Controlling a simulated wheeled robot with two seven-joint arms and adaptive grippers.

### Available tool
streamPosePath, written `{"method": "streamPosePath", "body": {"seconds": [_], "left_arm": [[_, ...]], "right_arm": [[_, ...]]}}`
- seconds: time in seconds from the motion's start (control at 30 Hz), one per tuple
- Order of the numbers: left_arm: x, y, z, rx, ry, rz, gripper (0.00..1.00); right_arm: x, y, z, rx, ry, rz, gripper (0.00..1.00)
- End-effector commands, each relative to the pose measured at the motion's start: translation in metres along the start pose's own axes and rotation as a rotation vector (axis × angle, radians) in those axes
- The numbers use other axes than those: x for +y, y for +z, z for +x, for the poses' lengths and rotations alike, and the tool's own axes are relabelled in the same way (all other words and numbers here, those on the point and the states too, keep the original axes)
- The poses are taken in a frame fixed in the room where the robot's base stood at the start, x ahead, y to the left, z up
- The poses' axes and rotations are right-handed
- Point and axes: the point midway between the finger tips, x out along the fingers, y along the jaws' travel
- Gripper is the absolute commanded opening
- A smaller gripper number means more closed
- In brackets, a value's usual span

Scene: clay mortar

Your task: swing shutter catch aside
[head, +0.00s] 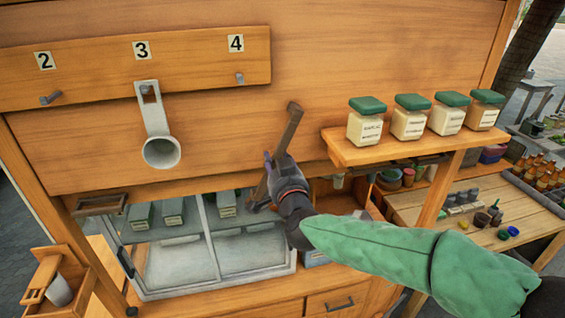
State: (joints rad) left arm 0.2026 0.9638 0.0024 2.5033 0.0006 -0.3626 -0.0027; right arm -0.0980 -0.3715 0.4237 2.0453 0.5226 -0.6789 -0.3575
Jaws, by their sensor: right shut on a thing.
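The shutter catch (289,127) looks like a narrow brown bar on the wooden panel, with its upper end at a small dark fixing. It hangs tilted, its lower part leaning to the left. My right gripper (268,176) comes in from the lower right and is shut on the lower part of the catch. The fingers and the wrist hide some of the bar's lower end. The wooden shutter panel (225,120) spans the stall front behind it. My left gripper is not in view.
A numbered peg board (190,75) holds a grey ring-ended tool (159,130) under number 3. A shelf (400,149) with several green-lidded jars stands right of the catch. A glass-fronted case (210,262) sits below, close to my gripper.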

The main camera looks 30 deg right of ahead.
Motion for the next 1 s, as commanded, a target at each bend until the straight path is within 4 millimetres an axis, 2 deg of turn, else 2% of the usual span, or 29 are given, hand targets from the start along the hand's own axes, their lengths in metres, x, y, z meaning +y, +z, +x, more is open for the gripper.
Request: {"method": "streamPosePath", "body": {"seconds": [0.13, 0.17, 0.23, 0.67, 0.87, 1.0], "left_arm": [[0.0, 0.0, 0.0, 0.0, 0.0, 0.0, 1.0], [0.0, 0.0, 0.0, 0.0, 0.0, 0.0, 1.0], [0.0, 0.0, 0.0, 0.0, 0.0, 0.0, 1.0], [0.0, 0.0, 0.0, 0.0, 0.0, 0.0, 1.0], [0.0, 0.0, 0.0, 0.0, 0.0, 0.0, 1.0], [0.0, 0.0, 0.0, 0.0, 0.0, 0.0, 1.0]], "right_arm": [[-0.001, -0.002, 0.0, 0.002, 0.0, 0.009, 0.0], [-0.001, -0.002, 0.0, 0.002, -0.001, 0.009, 0.39], [-0.001, -0.002, 0.0, 0.002, -0.001, 0.008, 0.59], [0.0, -0.001, -0.004, 0.001, -0.001, 0.004, 0.59], [-0.001, -0.002, -0.03, 0.004, -0.002, 0.004, 0.59], [-0.001, -0.002, -0.057, 0.003, -0.004, 0.007, 0.59]]}}
